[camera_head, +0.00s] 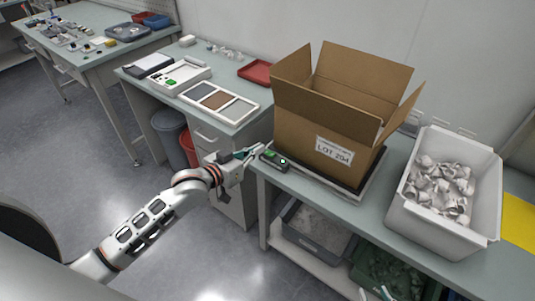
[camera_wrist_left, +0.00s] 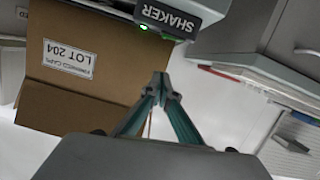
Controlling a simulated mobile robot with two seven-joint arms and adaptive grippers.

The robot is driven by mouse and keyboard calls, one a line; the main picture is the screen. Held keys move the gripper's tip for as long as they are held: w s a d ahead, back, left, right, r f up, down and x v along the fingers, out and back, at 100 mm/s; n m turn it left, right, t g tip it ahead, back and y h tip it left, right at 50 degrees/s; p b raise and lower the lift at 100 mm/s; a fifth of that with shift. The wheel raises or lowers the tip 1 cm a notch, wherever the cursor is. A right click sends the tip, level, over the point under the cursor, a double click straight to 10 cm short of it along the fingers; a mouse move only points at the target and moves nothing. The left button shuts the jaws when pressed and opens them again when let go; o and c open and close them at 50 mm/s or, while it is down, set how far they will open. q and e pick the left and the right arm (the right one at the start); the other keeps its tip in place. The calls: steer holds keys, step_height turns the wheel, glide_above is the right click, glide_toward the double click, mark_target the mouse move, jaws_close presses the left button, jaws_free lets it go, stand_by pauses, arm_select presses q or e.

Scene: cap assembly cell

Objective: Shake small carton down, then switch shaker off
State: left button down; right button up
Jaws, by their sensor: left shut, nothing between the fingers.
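An open brown carton (camera_head: 328,140) labelled LOT 204 stands upright on the shaker's flat plate, its flaps raised; its inside floor is hidden. The carton also shows upside down in the left wrist view (camera_wrist_left: 75,75). The shaker's dark control box (camera_head: 272,161) sits at the bench's front edge with a green light lit; the box marked SHAKER also shows in the left wrist view (camera_wrist_left: 175,15). My left gripper (camera_head: 257,149) is shut and empty just left of the control box, its fingertips (camera_wrist_left: 161,80) apart from it. What may be my right gripper (camera_head: 386,293) barely shows at the bottom edge.
A white bin (camera_head: 445,205) of pale caps stands right of the carton. A white tray with compartments (camera_head: 220,103) and a red tray (camera_head: 256,72) lie on the bench to the left. Grey and green crates sit on the shelf below. Floor at the left is clear.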

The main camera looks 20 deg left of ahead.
arm_select(q)
glide_above(270, 153)
steer(key=s, duration=0.2)
steer(key=f, duration=0.1)
step_height(270, 153, down, 3)
steer(key=shift+s+a+r+b, duration=0.1)
steer(key=shift+s+b, duration=0.05)
steer(key=shift+b, duration=0.2)
steer(key=shift+f, duration=0.7)
arm_select(e)
steer(key=shift+w+a+f, duration=0.15)
steer(key=shift+a, duration=0.05)
steer(key=shift+f, duration=0.1)
